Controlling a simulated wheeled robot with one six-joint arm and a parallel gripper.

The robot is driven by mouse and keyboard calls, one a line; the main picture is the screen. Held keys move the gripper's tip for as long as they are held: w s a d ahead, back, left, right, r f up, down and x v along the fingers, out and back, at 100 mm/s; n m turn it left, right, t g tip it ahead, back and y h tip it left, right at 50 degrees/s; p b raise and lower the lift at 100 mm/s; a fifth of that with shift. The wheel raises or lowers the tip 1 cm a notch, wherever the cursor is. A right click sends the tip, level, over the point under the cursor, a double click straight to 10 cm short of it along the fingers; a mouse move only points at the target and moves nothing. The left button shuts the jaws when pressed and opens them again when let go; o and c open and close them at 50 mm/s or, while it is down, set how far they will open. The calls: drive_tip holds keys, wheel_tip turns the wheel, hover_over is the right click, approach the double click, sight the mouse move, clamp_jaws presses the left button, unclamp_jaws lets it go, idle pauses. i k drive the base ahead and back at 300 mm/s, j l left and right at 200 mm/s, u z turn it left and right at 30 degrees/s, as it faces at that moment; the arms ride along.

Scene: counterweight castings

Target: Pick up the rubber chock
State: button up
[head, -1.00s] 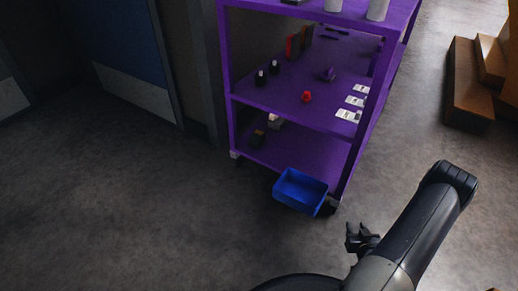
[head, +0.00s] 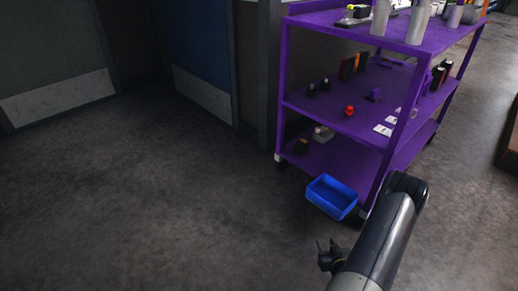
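A small dark block with a yellowish part (head: 302,146) lies on the bottom shelf of the purple cart, near its left end. It may be the rubber chock, but it is too small and dark to tell. A pale grey block (head: 323,133) sits just right of it. My gripper (head: 326,245) is low in the picture, in front of the cart and apart from it. Its two fingers look spread, with nothing between them.
The purple cart (head: 335,161) holds small items on its shelves, including a red piece (head: 350,111) and dark knobs (head: 312,90). Grey cylinders (head: 380,18) stand on top. A blue bin (head: 331,197) is at the cart's near lower edge. The floor (head: 150,200) to the left is clear.

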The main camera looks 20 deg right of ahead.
sight(302, 147)
drive_tip(key=i+u, duration=0.35)
drive_tip(key=i, duration=0.15)
drive_tip(key=i+l+u, duration=0.15)
drive_tip(key=i+u, duration=0.25)
drive_tip(key=i+l, duration=0.15)
drive_tip(key=i, duration=0.75)
drive_tip(key=i+l, duration=0.15)
drive_tip(key=i, duration=0.75)
drive_tip(key=i+z, duration=0.1)
drive_tip(key=z, duration=0.3)
drive_tip(key=i+z, duration=0.1)
drive_tip(key=z, duration=0.7)
drive_tip(key=i+j+z, duration=0.15)
drive_tip(key=z, duration=0.25)
drive_tip(key=i+l+z, duration=0.2)
drive_tip(key=z, duration=0.25)
drive_tip(key=i+l+z, duration=0.15)
drive_tip(key=z, duration=0.35)
drive_tip(key=i, duration=0.05)
